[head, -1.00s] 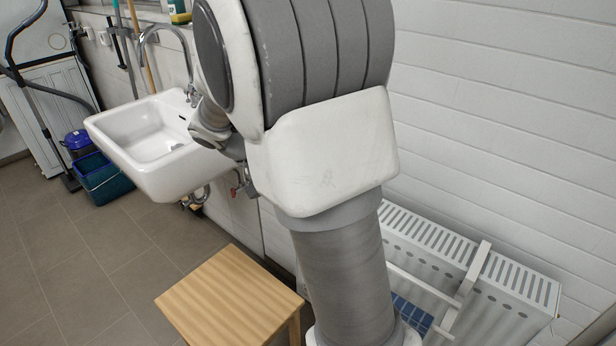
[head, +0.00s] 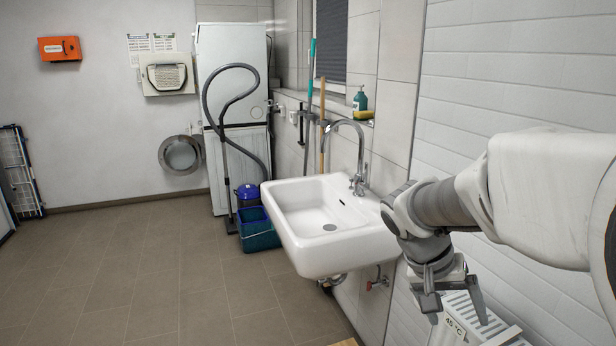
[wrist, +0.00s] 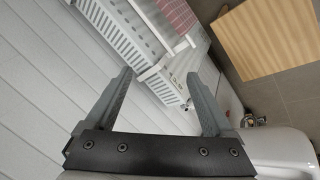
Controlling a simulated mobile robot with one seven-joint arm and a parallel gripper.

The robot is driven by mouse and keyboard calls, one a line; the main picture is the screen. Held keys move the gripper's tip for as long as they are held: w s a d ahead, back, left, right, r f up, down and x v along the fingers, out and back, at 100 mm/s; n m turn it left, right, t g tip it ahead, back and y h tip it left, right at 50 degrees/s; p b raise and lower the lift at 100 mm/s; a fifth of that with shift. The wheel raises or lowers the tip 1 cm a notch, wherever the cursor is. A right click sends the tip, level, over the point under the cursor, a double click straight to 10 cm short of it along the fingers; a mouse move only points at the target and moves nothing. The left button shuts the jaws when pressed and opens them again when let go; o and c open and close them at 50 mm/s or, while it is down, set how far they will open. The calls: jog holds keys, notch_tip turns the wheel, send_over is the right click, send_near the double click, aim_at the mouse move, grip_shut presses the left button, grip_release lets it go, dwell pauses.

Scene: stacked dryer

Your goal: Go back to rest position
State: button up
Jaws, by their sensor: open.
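My gripper (head: 457,306) hangs at the lower right of the head view, beside the white tiled wall and right of the sink. In the wrist view my gripper (wrist: 166,88) has its two fingers spread wide with nothing between them. The stacked dryer tower (head: 233,105) stands in the far corner. A round grey door (head: 181,153) stands open at its left side.
The white sink (head: 335,235) is left of my gripper. A white radiator (head: 460,325) with a rack is below it; a wooden stool (wrist: 265,35) shows in the wrist view. The floor at left is clear.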

jog(key=s+a+r+n+t+y+p, duration=0.5)
jog(key=s+a+r+p, duration=0.2)
jog(key=s+a+r, duration=0.4)
notch_tip(320, 180, up, 2)
jog(key=shift+s+a+r+n+y+p, duration=0.15)
jog(key=shift+s+n+y+p, duration=0.2)
jog(key=shift+s, duration=0.35)
